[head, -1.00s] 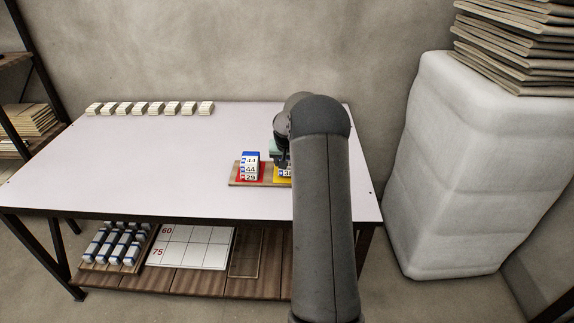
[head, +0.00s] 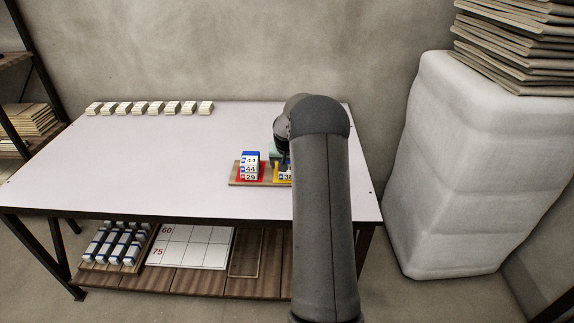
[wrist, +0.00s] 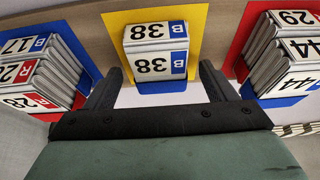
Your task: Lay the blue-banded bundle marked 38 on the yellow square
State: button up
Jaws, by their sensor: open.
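Two blue-banded bundles marked 38 (wrist: 155,48) lie one on the other over the yellow square (wrist: 112,22) in the wrist view. In the head view my arm partly hides the 38 stack (head: 287,174) and the yellow square (head: 278,178). My gripper (wrist: 160,72) is open, its two fingers apart on either side of the stack's near edge, with nothing held between them. Whether the fingers touch the stack cannot be told.
A stack marked 44, 44 and 29 (head: 250,167) stands on the red square (head: 239,172) to the left. Another stack (wrist: 40,72) stands on a blue square (wrist: 72,38). Several white bundles (head: 150,108) line the table's back edge.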

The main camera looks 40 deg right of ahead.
jog(key=v, duration=1.2)
jog(key=s+a+r+n, duration=0.2)
jog(key=s+a, duration=0.1)
jog(key=a, duration=0.7)
jog(key=s+a+n+g+y, duration=0.1)
jog(key=s+a+n, duration=0.1)
jog(key=s+a, duration=0.85)
jog(key=s+a+f+n+g+y, duration=0.1)
jog(key=s+a+n, duration=0.1)
jog(key=s+a, duration=0.4)
jog(key=s+a+f+n+g, duration=0.1)
jog(key=s+a+n, duration=0.1)
jog(key=s+a, duration=0.5)
jog(key=s, duration=0.5)
jog(key=shift+s+a+f+y, duration=0.2)
jog(key=shift+a+y, duration=0.1)
jog(key=shift+y, duration=0.1)
